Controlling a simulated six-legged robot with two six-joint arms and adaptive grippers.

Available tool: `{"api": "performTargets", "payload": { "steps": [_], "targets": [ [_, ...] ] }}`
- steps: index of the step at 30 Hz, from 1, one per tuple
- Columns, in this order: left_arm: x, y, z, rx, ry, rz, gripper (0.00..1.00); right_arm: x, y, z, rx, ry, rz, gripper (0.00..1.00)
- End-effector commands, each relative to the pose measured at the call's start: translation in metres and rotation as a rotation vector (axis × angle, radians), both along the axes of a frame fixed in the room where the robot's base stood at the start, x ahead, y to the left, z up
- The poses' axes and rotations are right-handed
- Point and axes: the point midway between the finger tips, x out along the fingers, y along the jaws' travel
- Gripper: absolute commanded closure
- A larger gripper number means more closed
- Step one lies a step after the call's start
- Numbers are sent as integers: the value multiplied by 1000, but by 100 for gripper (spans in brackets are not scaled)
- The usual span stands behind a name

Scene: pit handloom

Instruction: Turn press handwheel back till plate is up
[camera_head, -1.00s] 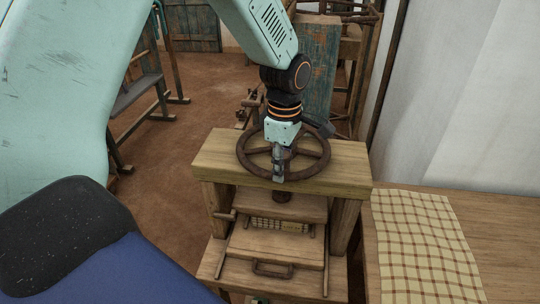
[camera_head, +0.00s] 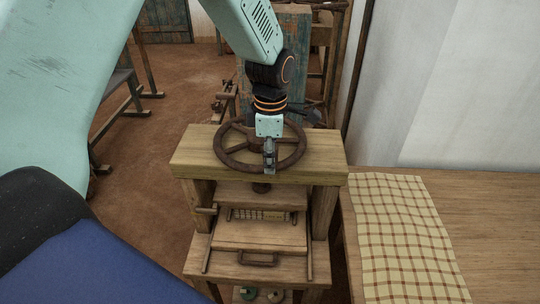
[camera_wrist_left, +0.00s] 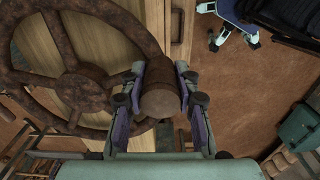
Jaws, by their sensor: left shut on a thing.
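The rusty brown handwheel (camera_head: 229,156) lies flat on top of the wooden press (camera_head: 190,163). My left gripper (camera_head: 270,154) is at the wheel's near rim, slightly right of its hub. In the left wrist view, my left gripper (camera_wrist_left: 160,72) is shut on the wheel's brown cylindrical handle (camera_wrist_left: 160,98), one finger on each side. The wheel rim (camera_wrist_left: 64,42) and spokes fill the left of that view. The press plate (camera_head: 250,198) hangs below the top beam, under a short dark screw. A checked folded cloth (camera_head: 262,214) shows in the narrow gap under the plate. My right gripper is out of view.
A wooden table (camera_head: 480,230) with a checked cloth (camera_head: 395,225) stands close at the right. A lower board with a metal handle (camera_head: 258,262) juts out at the press front. Earthen floor (camera_head: 150,180) is open at the left. A white wall is behind the table.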

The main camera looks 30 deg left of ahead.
Motion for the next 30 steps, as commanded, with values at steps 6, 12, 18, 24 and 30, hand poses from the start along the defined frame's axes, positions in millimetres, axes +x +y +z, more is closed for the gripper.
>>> {"api": "performTargets", "payload": {
  "steps": [6, 12, 18, 24, 30],
  "targets": [
    [0, 0, 0, 0, 0, -1, 52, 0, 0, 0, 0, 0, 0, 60],
    [0, 0, 0, 0, -1, -1, 46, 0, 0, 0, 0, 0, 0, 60],
    [1, 0, 2, 0, -2, -2, 46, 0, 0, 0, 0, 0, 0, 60],
    [1, 0, 28, 0, -7, -2, 46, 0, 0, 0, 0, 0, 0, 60],
    [1, 0, 71, 1, -6, -1, 46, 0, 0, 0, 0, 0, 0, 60]
  ]
}}
